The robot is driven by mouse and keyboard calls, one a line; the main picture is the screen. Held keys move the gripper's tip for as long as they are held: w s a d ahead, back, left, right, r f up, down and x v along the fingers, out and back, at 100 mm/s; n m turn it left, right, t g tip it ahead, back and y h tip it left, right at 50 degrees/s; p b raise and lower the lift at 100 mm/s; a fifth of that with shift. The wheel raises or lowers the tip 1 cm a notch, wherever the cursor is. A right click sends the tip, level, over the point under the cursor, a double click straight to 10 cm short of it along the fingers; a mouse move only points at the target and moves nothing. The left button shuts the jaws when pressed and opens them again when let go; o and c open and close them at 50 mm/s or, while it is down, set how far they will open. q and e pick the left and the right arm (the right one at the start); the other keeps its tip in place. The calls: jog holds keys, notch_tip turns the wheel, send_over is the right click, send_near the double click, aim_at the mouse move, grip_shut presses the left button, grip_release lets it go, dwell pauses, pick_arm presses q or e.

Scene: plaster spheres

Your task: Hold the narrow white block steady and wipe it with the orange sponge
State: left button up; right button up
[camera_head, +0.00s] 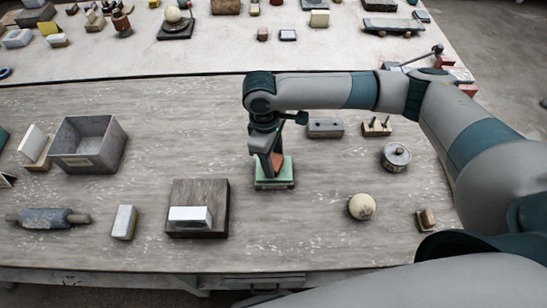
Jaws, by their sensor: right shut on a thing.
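My right gripper (270,158) points down and is shut on an orange-brown piece, the orange sponge (266,164), which is largely hidden by the fingers. It is right over a green-topped pad (286,174); I cannot tell whether the sponge touches it. A narrow white block (190,214) lies on a dark wooden board (203,190), left of and nearer than the gripper. Another narrow white block (124,222) stands on the table to the left of the board; I cannot tell which one is the task's. My left gripper is not in view.
A grey open box (88,132), a grey rolling pin (46,218) and a tilted white block (33,142) are at the left. A cream ball (361,206), a round metal tin (396,156) and a small brush (427,219) are at the right.

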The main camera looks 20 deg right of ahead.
aim_at(275, 160)
jog(key=shift+f, duration=0.5)
dwell(0.8)
jog(key=shift+r, duration=0.1)
notch_tip(275, 160, up, 7)
jog(key=p, duration=0.8)
dwell(0.5)
dwell(0.7)
jog(key=shift+d+m+b, duration=0.15)
jog(key=shift+m+b, duration=0.15)
jog(key=shift+b, duration=0.1)
jog(key=s+d+r+m+y+b, duration=0.1)
jog(key=s+d+r+m+b, duration=0.2)
jog(key=m+b, duration=0.6)
jog(key=s+d+b, duration=0.1)
jog(key=d+b, duration=0.1)
jog(key=b, duration=0.2)
jog(key=shift+s+d+m+g, duration=0.3)
jog(key=shift+s+d+m, duration=0.05)
jog(key=shift+d+m, duration=0.05)
